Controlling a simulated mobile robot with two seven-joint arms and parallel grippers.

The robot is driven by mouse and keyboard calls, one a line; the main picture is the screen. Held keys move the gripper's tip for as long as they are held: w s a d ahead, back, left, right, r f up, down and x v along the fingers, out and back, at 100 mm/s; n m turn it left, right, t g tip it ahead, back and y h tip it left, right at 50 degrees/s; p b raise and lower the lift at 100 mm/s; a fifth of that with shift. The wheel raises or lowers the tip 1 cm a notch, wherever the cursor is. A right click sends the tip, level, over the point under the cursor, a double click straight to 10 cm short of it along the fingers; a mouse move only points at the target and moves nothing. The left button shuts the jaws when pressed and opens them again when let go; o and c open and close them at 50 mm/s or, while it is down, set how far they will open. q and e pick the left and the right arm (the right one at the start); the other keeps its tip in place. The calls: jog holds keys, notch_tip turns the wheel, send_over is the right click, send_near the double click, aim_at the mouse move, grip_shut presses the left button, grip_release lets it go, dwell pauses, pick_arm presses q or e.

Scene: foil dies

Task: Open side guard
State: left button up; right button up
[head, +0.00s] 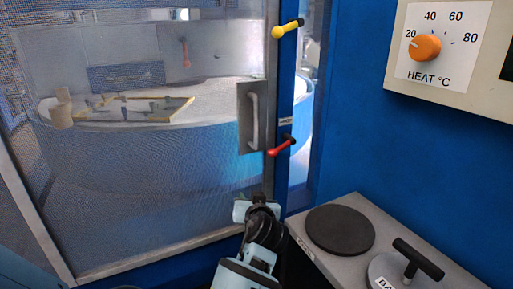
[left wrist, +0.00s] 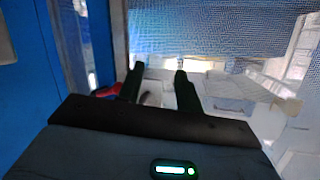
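The side guard (head: 165,205) is a framed mesh panel, and it looks shut against the blue post (head: 284,100). Its pale upright handle (head: 255,120) sits on a grey plate near the panel's right edge. My left gripper (head: 257,200) is below the handle in the head view, in front of the guard's lower right corner. In the left wrist view its two dark fingers (left wrist: 160,72) are apart, with a pale surface between and behind them; I cannot tell whether it touches the handle. My right gripper is out of view.
A red lever (head: 281,146) and a yellow lever (head: 288,30) are on the post. At the right are a grey bench (head: 360,215) with a dark disc (head: 340,229) and a black T-handle (head: 417,259), and a heat dial (head: 425,47) above. A round table (head: 180,135) stands behind the mesh.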

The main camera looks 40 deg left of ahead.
pick_arm(q)
jog(key=w+r+n+y, duration=0.1)
jog(key=w+r, duration=0.2)
jog(key=r, duration=0.6)
jog(key=w+a+r+n+t+y, duration=0.1)
jog(key=w+r, duration=0.3)
jog(key=r, duration=0.5)
jog(key=shift+a+n+y, duration=0.15)
jog(key=shift+n+y, duration=0.45)
jog(key=shift+y, duration=0.1)
jog(key=shift+w+r, duration=0.1)
jog(key=shift+w, duration=0.05)
